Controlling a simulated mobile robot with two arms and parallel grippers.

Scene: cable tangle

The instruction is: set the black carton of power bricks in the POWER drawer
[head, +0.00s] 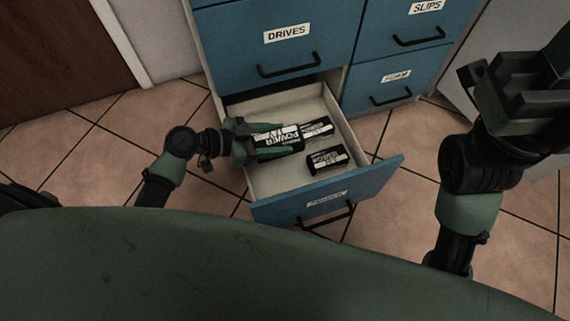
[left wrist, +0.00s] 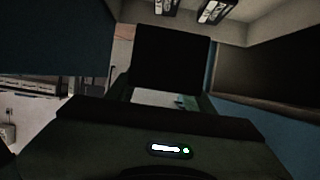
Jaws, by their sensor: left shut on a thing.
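The black carton (head: 277,138) has a white POWER label. My left gripper (head: 268,144) is shut on it, a green finger along each side. The carton is over or inside the open drawer (head: 267,184); I cannot tell whether it touches the drawer floor. In the left wrist view the carton (left wrist: 172,58) is a dark block between the fingers. The drawer front has a white label (head: 327,199), too small to read surely. My right gripper (head: 490,88) is at the upper right, away from the drawer; its jaw state is unclear.
Two other black-and-white cartons lie in the drawer: one near the front right (head: 327,158), one further back (head: 318,129), close to the held carton. Closed blue drawers marked DRIVES (head: 287,34) and SLIPS (head: 427,7) stand above and behind. Tiled floor (head: 385,215) surrounds the drawer.

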